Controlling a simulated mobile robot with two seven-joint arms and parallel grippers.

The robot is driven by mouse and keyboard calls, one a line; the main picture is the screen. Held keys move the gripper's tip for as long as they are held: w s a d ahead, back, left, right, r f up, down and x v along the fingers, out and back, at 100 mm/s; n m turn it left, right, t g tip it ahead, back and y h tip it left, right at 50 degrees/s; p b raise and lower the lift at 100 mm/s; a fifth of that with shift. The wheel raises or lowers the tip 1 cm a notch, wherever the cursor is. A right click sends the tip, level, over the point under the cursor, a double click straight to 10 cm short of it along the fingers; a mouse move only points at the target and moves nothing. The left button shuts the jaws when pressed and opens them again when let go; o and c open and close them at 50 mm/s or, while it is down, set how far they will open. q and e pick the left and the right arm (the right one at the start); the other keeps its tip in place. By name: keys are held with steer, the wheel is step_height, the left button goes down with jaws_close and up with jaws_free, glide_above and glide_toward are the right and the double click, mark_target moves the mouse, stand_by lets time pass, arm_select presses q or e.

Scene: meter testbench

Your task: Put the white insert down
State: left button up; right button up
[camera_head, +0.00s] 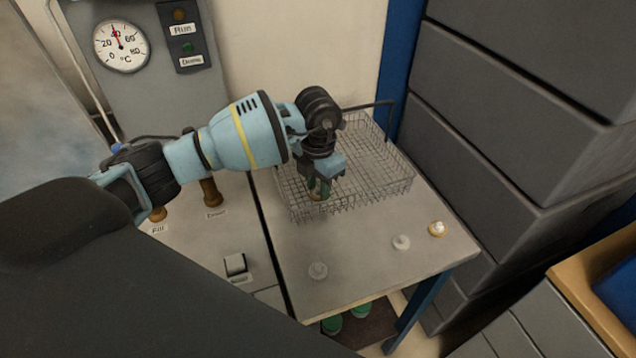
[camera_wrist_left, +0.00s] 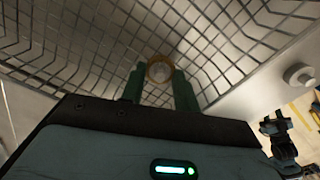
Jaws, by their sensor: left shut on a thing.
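My left gripper (camera_head: 318,192) points down over the near part of the wire basket (camera_head: 392,187), its green fingers shut on a small round piece. In the left wrist view this piece (camera_wrist_left: 160,69) shows as a tan ring with a pale centre between the fingertips, with the basket mesh behind it. Whether it touches the mesh is unclear. A white round piece (camera_head: 401,242) lies on the table in front of the basket.
The table (camera_head: 365,268) is clear between the round pieces. A bench with handles labelled Fill and Drain (camera_head: 211,192) stands to the left. A gauge (camera_head: 121,46) is behind it. Large grey boxes (camera_head: 500,120) rise on the right.

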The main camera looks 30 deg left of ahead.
mark_target(318, 189)
arm_select(q)
steer(key=o, duration=1)
steer(key=shift+c, duration=0.2)
step_height(318, 189, up, 12)
steer(key=shift+r, duration=0.15)
